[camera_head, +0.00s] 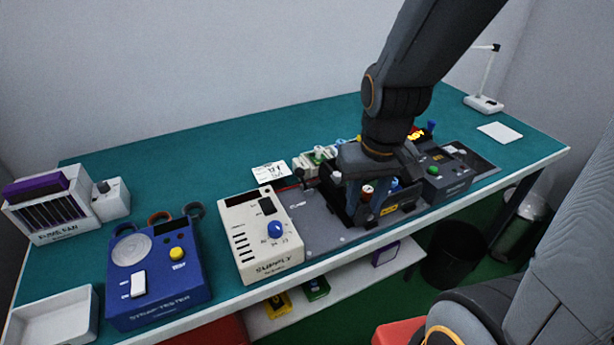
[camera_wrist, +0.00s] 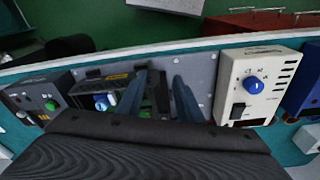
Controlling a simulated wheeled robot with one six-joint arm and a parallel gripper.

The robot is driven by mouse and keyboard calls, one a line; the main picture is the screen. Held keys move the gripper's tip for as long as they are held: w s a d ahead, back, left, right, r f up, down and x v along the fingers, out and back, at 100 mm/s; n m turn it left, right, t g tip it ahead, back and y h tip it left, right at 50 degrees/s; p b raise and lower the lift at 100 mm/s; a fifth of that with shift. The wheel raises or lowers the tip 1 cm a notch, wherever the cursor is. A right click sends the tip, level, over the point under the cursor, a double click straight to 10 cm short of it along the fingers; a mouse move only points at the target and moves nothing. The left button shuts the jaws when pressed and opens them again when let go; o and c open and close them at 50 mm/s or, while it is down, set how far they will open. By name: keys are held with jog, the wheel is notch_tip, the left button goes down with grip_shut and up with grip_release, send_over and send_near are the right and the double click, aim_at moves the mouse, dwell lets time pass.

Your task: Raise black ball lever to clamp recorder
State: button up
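My gripper (camera_wrist: 160,80) points down over a grey fixture plate (camera_wrist: 203,72); its two fingers are apart and nothing clear shows held between them. In the head view my gripper (camera_head: 345,190) is over the same plate, right of the cream supply box. A dark unit with a yellow label (camera_head: 389,210), perhaps the recorder in its clamp, sits on the plate just right of my gripper; the label also shows in the wrist view (camera_wrist: 117,77). A small dark knob (camera_head: 299,172), possibly the black ball, shows left of my gripper. My gripper hides much of the lever area.
The cream supply box (camera_head: 268,238) with a blue knob stands close left of the plate, and a blue strap tester (camera_head: 160,275) is further left. A dark control box with a green button (camera_head: 440,178) stands right.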

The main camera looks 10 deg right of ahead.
dwell(0.3)
jog(key=shift+o, duration=0.9)
jog(key=shift+w, duration=0.1)
notch_tip(320, 180, up, 5)
jog(key=n, duration=2.4)
send_over(300, 169)
jog(key=shift+s+d+r+y+b, duration=0.2)
jog(key=shift+s+d+y+b, duration=0.15)
jog(key=shift+y, duration=0.05)
jog(key=shift+w+a+f+p, duration=0.15)
jog(key=shift+f+p, duration=0.15)
jog(key=shift+f, duration=0.95)
jog(key=shift+w+f+p, duration=0.1)
jog(key=shift+f+p, duration=0.15)
jog(key=shift+f, duration=1)
jog(key=shift+w+a+f+p, duration=0.15)
jog(key=shift+f+p, duration=0.15)
jog(key=shift+f, duration=0.95)
